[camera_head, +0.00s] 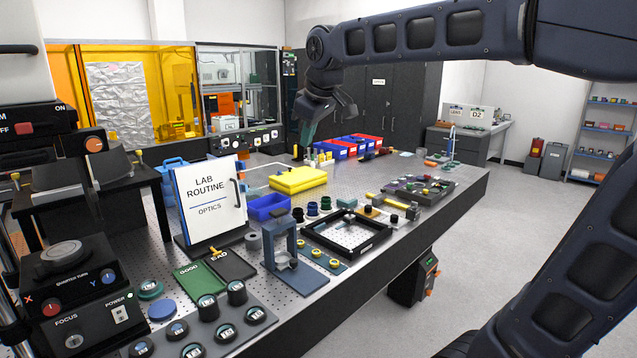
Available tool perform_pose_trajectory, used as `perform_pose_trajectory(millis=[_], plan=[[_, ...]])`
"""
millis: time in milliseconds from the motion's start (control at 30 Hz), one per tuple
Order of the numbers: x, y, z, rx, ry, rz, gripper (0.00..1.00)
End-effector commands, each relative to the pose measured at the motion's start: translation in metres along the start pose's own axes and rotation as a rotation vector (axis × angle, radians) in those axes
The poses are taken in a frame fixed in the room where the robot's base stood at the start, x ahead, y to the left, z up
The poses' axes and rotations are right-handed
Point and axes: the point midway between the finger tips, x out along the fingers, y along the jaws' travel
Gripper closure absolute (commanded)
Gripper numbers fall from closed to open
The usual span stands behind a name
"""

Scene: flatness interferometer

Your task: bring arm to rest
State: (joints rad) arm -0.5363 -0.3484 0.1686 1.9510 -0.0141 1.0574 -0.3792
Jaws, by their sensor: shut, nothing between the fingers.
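My gripper (308,133) hangs from my dark blue arm (420,32), which reaches across the top of the head view from the right. The gripper points down over the far part of the optics table (412,240). Its fingers are small and partly dark in the picture; they look shut, with nothing seen between them. The fingertips appear close in the picture to small bottles and a yellow case (298,180), but I cannot tell how high they are above the table. Another part of my arm fills the lower right.
The table holds a LAB ROUTINE sign (210,200), a blue bin (268,207), a black square frame (347,233), a blue-grey stand (282,250) and green and black trays. Red and blue bins (340,147) stand at the back. Open floor (510,215) lies right of the table.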

Motion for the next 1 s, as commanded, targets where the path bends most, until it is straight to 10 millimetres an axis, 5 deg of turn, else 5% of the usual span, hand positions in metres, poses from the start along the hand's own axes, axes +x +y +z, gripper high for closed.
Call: perform_pose_trajectory(millis=[100,300,600,800,1000], plan=[[0.008,0.028,0.062,0.163,-0.037,0.042,1.0],[0.021,0.051,0.162,0.431,-0.085,0.102,1.0],[0.043,0.044,0.302,0.825,-0.132,0.181,1.0],[0.054,0.028,0.356,0.991,-0.142,0.211,1.0],[0.059,0.022,0.37,1.038,-0.145,0.218,1.0]])
